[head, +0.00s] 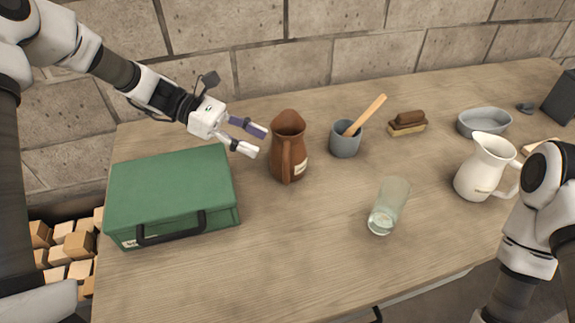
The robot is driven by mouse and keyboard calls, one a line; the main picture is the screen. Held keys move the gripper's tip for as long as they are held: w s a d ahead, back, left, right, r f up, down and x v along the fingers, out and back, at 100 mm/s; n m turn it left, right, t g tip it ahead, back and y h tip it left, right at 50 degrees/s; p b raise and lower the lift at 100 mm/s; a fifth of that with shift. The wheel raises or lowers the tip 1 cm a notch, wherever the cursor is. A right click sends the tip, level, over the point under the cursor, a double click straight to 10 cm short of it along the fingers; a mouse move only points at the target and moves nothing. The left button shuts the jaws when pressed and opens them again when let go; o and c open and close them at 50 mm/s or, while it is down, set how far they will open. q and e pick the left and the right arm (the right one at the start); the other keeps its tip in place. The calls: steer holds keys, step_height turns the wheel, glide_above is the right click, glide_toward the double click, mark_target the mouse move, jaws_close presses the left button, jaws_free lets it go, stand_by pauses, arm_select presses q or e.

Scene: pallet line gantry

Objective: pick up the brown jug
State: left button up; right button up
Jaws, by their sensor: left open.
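The brown jug (283,160) stands upright on the wooden table, left of the middle, with its handle facing me and a pale label low on its right side. My left gripper (256,141) is just left of the jug at about the height of its upper body. Its two fingers are apart with nothing between them, and they point toward the jug. I cannot tell whether a fingertip touches it. My right arm shows at the right edge, but its gripper is out of the picture.
A green case (170,190) lies left of the jug, below my left arm. A grey cup (345,140) with a wooden stick stands close on the jug's right. A clear glass (388,205), a white pitcher (484,168), a brush (407,124) and a grey bowl (484,123) stand further right.

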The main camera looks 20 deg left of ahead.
mark_target(286, 184)
arm_select(q)
steer(key=d+f, duration=0.2)
steer(key=d+f+b, duration=0.1)
steer(key=d+f, duration=0.1)
steer(key=w+d+f, duration=0.1)
steer(key=d+f, duration=0.1)
steer(key=f, duration=0.1)
steer(key=shift+d+b, duration=0.25)
steer(key=shift+b, duration=0.05)
steer(key=shift+d+f, duration=0.2)
steer(key=shift+d, duration=0.2)
steer(key=shift+a, duration=0.1)
jaws_close()
arm_select(e)
step_height(286, 184, down, 4)
steer(key=shift+r, duration=0.2)
